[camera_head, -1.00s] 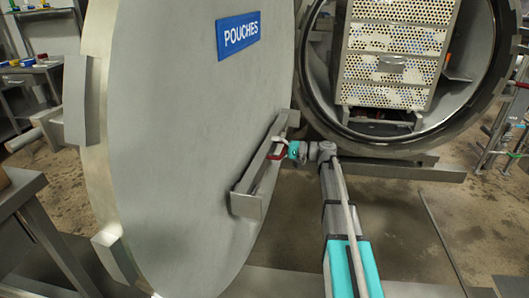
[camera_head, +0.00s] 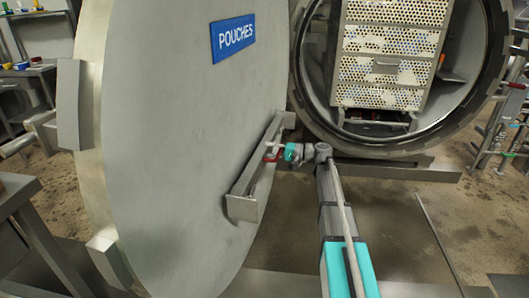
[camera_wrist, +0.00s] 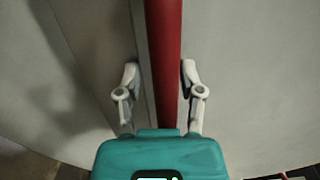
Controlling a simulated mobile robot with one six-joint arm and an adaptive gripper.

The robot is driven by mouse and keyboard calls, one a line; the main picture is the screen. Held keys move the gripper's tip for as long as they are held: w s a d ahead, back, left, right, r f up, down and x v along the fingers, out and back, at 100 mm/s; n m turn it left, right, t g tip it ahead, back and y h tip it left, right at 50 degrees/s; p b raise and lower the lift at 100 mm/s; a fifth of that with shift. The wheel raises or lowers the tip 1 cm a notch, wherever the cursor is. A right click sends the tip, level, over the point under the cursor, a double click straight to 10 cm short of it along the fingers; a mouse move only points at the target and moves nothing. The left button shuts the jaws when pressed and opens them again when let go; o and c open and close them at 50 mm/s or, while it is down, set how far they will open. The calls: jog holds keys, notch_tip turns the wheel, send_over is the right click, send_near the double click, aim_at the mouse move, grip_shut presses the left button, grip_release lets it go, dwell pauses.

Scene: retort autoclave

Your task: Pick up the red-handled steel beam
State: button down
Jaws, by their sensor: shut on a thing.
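The steel beam (camera_head: 243,205) is a long grey bar set slantwise against the large round door's face in the head view. Its red handle (camera_head: 269,157) shows near the middle of its length. My gripper (camera_head: 272,150) is at that handle, reaching in from the right, shut on it. In the wrist view the red handle (camera_wrist: 164,50) runs upright between the two pale fingers of my gripper (camera_wrist: 160,78), with a grey strip beside it on the left. The exact finger contact is hard to make out.
The grey door (camera_head: 170,150) with a blue POUCHES sign (camera_head: 233,38) stands open on the left. Behind my arm is the round chamber (camera_head: 300,80) holding a perforated rack (camera_head: 385,70). A bench (camera_head: 18,190) stands at the left. Open floor (camera_head: 390,225) lies right of my arm.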

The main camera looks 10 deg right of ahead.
jog(key=shift+r, duration=0.2)
notch_tip(320, 180, up, 3)
jog(key=p, duration=0.3)
jog(key=s+r+p, duration=0.1)
jog(key=r+p, duration=0.1)
jog(key=s+d+r+p, duration=0.1)
jog(key=s+r+p, duration=0.1)
jog(key=s+d+r+p, duration=0.1)
jog(key=s+r+p, duration=0.1)
jog(key=shift+r+p, duration=0.2)
jog(key=shift+p, duration=0.15)
jog(key=s+d+r+p, duration=0.3)
jog(key=s, duration=0.4)
jog(key=shift+s+d+r, duration=0.15)
jog(key=shift+s+d, duration=0.15)
jog(key=shift+s, duration=0.05)
jog(key=shift+r, duration=0.1)
notch_tip(320, 180, up, 8)
jog(key=p, duration=0.8)
jog(key=shift+r+p, duration=0.2)
jog(key=shift+p, duration=0.2)
dwell(0.5)
dwell(0.3)
